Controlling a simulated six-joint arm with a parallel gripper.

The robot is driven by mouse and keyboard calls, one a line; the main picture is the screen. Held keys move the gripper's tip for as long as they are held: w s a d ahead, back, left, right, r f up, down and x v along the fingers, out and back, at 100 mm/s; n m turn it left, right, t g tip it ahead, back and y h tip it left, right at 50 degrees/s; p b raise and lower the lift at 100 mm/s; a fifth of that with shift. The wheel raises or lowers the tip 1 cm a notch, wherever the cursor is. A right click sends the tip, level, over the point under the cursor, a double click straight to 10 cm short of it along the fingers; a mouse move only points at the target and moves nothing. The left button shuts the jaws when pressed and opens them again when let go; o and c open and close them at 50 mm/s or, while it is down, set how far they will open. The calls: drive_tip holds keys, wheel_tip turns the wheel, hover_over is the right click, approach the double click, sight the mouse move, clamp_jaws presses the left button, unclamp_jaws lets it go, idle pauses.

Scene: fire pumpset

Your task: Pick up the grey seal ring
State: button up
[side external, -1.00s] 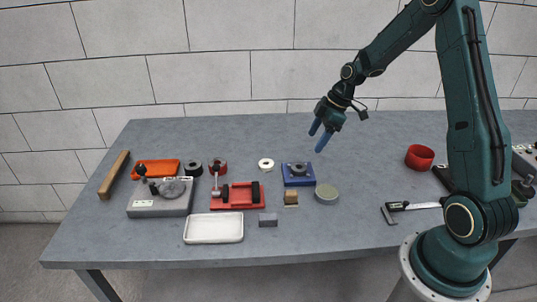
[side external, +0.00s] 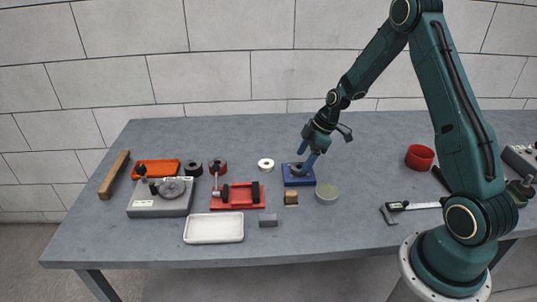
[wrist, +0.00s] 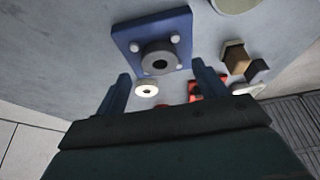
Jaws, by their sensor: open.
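The grey seal ring (side external: 296,171) sits on a blue square plate (side external: 291,182), partly hidden by my gripper in the side view. In the wrist view the ring (wrist: 159,60) is a thick dark grey ring with a dark hole, on the blue plate (wrist: 124,33) with light round pegs near its corners. My gripper (side external: 305,160) is open and empty, pointing down over the plate. In the wrist view the ring lies ahead, between the two spread blue fingers (wrist: 160,76). I see no contact with the ring.
A white ring (side external: 266,164) lies left of the plate. A wooden block (side external: 291,199) and a grey-green round piece (side external: 327,194) stand just in front. A red fixture (side external: 238,196) and a white tray (side external: 214,229) lie left. The table behind the plate is clear.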

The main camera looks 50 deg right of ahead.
sight(299, 166)
drive_tip(key=shift+x, duration=1.5)
drive_tip(key=c, duration=1.1)
